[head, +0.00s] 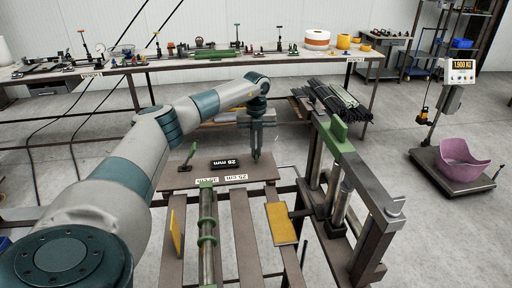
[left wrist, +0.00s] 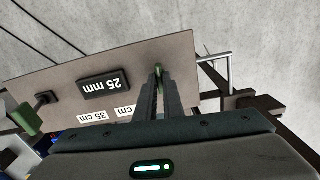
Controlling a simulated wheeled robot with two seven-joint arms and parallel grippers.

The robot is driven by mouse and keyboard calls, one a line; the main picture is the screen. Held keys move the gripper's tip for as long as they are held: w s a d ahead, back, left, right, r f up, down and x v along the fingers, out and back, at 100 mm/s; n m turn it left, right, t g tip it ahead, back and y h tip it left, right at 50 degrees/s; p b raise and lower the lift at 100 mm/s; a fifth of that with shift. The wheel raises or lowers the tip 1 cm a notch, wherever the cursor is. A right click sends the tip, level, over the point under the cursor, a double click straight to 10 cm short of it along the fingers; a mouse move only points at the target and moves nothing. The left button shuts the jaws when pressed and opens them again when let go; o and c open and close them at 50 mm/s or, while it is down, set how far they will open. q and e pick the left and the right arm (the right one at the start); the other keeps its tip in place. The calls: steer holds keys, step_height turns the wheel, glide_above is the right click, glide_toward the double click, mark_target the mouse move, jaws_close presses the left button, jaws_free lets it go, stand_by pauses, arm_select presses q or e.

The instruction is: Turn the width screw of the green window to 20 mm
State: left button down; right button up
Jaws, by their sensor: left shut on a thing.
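My left gripper (head: 256,152) points down at the right side of a brown plate and is shut on a small green piece, seemingly the width screw. In the left wrist view that green screw (left wrist: 158,70) shows between the fingertips, mostly hidden by them. A black display (head: 226,162) on the plate reads 25 mm; it also shows upside down in the left wrist view (left wrist: 102,86). A green-ended lever (head: 190,154) stands at the plate's left side and also shows in the left wrist view (left wrist: 28,119). My right gripper is not in view.
White labels, one reading 25 cm (head: 236,178), lie along the plate's front edge. A green-topped press frame (head: 342,148) stands close on the right. A rail with green rings (head: 207,225) runs in front. Behind are a long bench (head: 180,66) and dark rods (head: 335,97).

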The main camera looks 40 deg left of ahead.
arm_select(q)
steer(key=n, duration=0.2)
steer(key=n+p, duration=0.1)
steer(key=n, duration=0.2)
steer(key=shift+r+n, duration=0.2)
steer(key=shift+n, duration=0.1)
steer(key=n+p, duration=0.1)
steer(key=n, duration=0.2)
steer(key=shift+a+n, duration=0.1)
steer(key=shift+n, duration=0.5)
steer(key=c, duration=1.9)
jaws_free()
steer(key=shift+o, duration=0.2)
steer(key=shift+f, duration=0.1)
